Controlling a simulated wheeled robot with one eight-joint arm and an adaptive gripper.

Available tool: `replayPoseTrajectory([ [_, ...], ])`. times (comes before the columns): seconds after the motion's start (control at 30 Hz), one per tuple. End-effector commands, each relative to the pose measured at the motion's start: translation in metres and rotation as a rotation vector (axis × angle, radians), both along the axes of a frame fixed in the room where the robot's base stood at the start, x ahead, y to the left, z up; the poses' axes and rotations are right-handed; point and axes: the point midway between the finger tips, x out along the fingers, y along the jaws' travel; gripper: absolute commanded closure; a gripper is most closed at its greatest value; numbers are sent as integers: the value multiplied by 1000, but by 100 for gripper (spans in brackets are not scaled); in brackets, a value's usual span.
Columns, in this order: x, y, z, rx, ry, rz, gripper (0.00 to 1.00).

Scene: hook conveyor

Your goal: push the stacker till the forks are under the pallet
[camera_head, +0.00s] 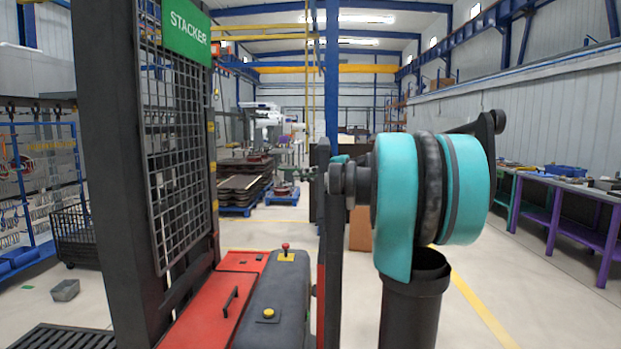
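The stacker (265,290) fills the left and centre, close to me. It has a red and dark grey body, a tall dark mast with a mesh guard (180,150) and a green STACKER sign (188,30). Its forks are not visible. Blue pallets stand on the floor beyond it; one (238,211) bears a stack of dark flat pieces, another (281,198) a smaller load. I cannot tell which pallet the task means. My arm's teal and black joint covers the right centre.
A dark slatted platform (62,337) and a grey bin (65,290) lie at lower left, near a wire cart (73,236). Purple workbenches (580,230) line the right wall. Open floor with a yellow line (480,305) lies at right.

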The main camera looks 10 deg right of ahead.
Motion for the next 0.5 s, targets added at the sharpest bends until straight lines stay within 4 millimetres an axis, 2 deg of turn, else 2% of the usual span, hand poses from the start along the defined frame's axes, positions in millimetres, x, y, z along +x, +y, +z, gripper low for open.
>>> replayPoseTrajectory([
  [0.03,2,2,7,11,-7,0,100],
  [0.37,2,-1,7,10,-7,-7,100],
  [0.4,2,-2,7,10,-8,-8,90],
  [0.5,2,-2,6,9,-7,-8,78],
])
